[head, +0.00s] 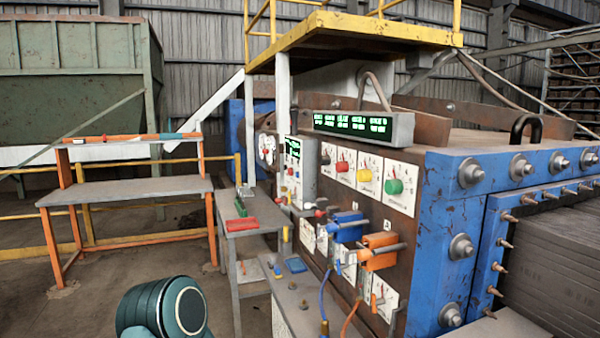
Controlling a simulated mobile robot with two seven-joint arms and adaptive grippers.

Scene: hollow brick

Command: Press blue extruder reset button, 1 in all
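The extruder's control side runs along the brown panel right of centre. A blue block (348,227) with a grey rod sticks out from it, and an orange block (380,250) sits to its right. I cannot tell which part is the blue reset button at this size. A small grey control box (301,170) with a green-text screen and several small coloured buttons stands at the panel's left end. Neither gripper is in view; only a rounded teal and black part of my arm shows at the bottom left.
White plates with red, yellow and green knobs (394,187) line the panel's upper part. A long green-text display (363,127) sits above. A narrow grey table (253,212) with red and green items stands left of the panel. An orange-legged bench (125,190) stands further left, with open floor before it.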

